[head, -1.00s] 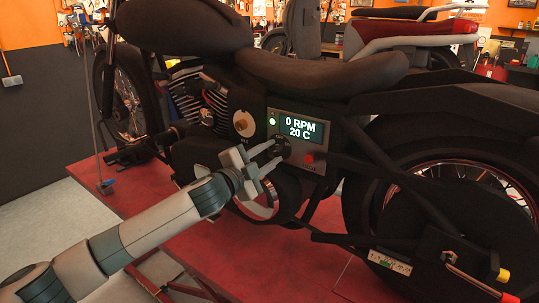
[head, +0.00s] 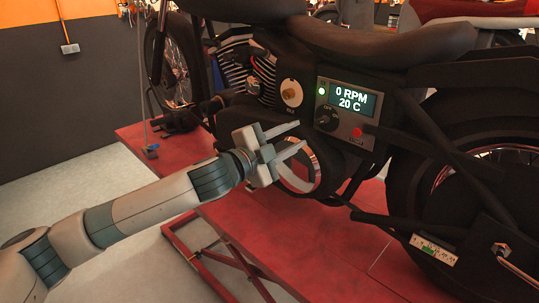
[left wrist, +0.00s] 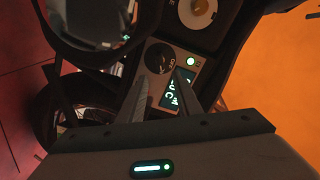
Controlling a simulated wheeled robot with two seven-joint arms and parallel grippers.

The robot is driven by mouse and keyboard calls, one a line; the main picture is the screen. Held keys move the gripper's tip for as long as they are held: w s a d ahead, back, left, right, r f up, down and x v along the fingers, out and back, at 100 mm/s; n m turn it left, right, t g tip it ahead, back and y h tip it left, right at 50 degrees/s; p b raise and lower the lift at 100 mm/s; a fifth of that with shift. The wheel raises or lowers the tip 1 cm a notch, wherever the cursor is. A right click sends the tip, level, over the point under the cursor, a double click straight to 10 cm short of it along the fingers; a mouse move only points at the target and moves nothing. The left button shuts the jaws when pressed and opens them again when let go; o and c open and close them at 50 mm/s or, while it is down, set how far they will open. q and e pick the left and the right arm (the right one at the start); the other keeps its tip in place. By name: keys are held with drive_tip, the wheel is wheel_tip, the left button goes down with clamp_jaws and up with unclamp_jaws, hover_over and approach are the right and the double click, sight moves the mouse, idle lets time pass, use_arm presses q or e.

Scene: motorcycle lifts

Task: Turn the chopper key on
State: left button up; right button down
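A black round knob (head: 327,117) sits on the grey control panel (head: 340,133) on the chopper's side. I cannot tell which way the knob is turned. The panel's display (head: 351,99) is lit and reads 0 RPM and 20 C, with a green light (head: 321,91) lit beside it. A brass knob (head: 291,93) on a pale disc is left of the panel. My left gripper (head: 300,134) is open and empty, its fingers pointing at the panel, apart from the black knob. In the left wrist view the knob (left wrist: 160,57) shows beyond the spread fingers (left wrist: 161,84). My right gripper is out of view.
The chopper stands on a red lift platform (head: 250,232). A red button (head: 357,132) is at the panel's lower right. A dark frame tube (head: 425,130) runs close to the panel's right side. Grey floor (head: 80,190) is clear at left.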

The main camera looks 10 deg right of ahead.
use_arm(q)
drive_tip(key=b+v, duration=0.2)
drive_tip(key=v, duration=0.5)
drive_tip(key=shift+s+a, duration=0.25)
drive_tip(key=shift+a, duration=0.1)
